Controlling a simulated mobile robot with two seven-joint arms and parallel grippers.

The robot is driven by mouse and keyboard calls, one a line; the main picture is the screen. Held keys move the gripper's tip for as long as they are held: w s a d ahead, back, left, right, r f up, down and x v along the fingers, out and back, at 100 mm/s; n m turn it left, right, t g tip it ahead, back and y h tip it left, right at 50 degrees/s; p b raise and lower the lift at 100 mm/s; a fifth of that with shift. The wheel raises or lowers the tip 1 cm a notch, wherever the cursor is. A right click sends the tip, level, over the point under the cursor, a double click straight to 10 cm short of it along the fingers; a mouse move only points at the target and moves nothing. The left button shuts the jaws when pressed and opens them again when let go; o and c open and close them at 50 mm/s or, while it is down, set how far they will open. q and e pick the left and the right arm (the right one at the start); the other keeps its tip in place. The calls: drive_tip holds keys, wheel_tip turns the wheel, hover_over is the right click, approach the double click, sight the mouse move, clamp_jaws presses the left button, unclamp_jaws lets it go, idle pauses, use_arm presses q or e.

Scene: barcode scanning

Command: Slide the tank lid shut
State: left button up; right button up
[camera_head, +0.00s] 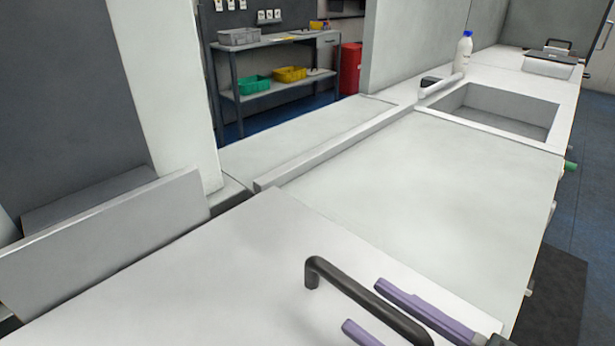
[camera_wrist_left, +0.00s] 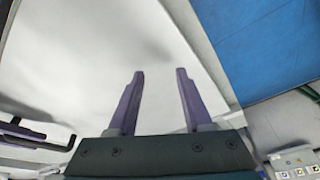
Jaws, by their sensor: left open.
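The tank lid (camera_head: 190,270) looks like the large flat white panel in the lower part of the head view. A black bar handle (camera_head: 340,283) stands up from it near the bottom. My right gripper (camera_head: 364,305) has its purple fingers on either side of the handle, with gaps visible between fingers and bar, so it looks open. My left gripper (camera_wrist_left: 160,74) is open and empty over a broad white surface (camera_wrist_left: 95,50) in the left wrist view. The handle also shows at that view's left edge (camera_wrist_left: 22,132). Whether the left fingers touch the surface cannot be told.
A white counter (camera_head: 440,180) extends beyond the panel to a rectangular basin (camera_head: 505,112). A white bottle with a blue cap (camera_head: 464,50) stands beside it. An upright white panel (camera_head: 110,240) is at the left. A shelf (camera_head: 270,92) with bins is farther back.

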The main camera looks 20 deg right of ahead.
drive_tip(key=b+v, duration=0.1)
drive_tip(key=v, duration=0.9)
drive_tip(key=shift+a+r, duration=0.1)
idle(0.4)
